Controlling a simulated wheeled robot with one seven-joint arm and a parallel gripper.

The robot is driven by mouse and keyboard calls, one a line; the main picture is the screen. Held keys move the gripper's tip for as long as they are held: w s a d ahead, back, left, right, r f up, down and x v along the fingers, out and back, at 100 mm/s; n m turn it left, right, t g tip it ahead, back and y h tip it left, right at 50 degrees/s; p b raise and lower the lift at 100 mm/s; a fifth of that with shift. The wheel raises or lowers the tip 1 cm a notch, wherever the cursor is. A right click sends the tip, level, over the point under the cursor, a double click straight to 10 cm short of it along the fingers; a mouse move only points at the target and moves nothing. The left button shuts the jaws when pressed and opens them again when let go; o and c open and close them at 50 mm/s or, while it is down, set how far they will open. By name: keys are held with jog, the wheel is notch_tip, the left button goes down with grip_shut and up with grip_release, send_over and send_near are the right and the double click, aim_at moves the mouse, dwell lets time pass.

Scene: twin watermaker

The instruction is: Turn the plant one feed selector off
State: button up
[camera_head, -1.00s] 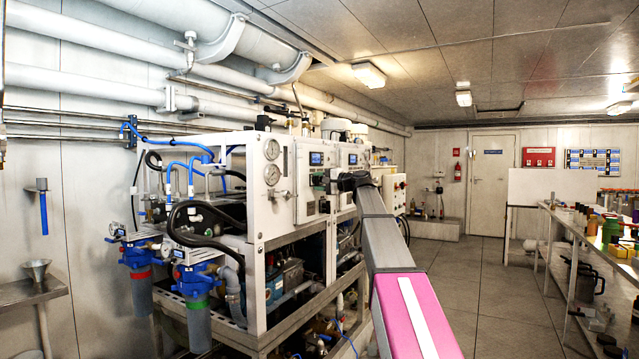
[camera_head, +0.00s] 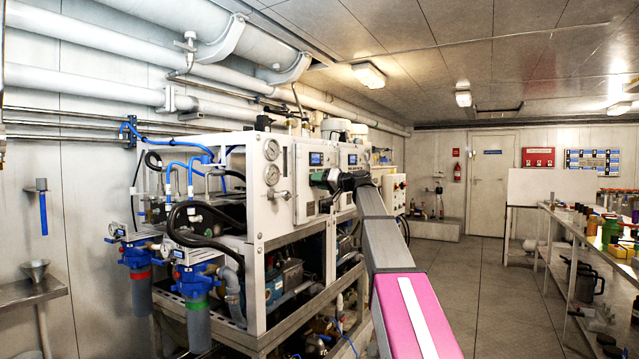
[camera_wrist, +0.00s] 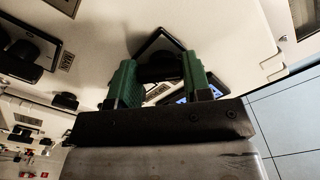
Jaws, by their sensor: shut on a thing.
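My gripper (camera_wrist: 162,85) has green fingers, and in the wrist view they are shut on a black selector knob (camera_wrist: 160,66). The knob sits on a dark square plate (camera_wrist: 157,40) on a pale panel, and the plate looks turned like a diamond. The fingers hide the knob's sides, and I cannot read its pointer or a label. In the head view my gripper (camera_head: 325,181) is at the front of the white watermaker unit (camera_head: 308,203). The knob is too small or hidden to make out there.
Other black knobs (camera_wrist: 24,60) on dark plates are at the left of the wrist view, near a label reading MAIN (camera_wrist: 67,62). A small lit display (camera_wrist: 182,99) is partly hidden behind the fingers. A shelf bench (camera_head: 570,218) stands at the right; the floor between is clear.

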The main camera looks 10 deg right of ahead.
jog(key=shift+n, duration=0.6)
jog(key=o, duration=0.9)
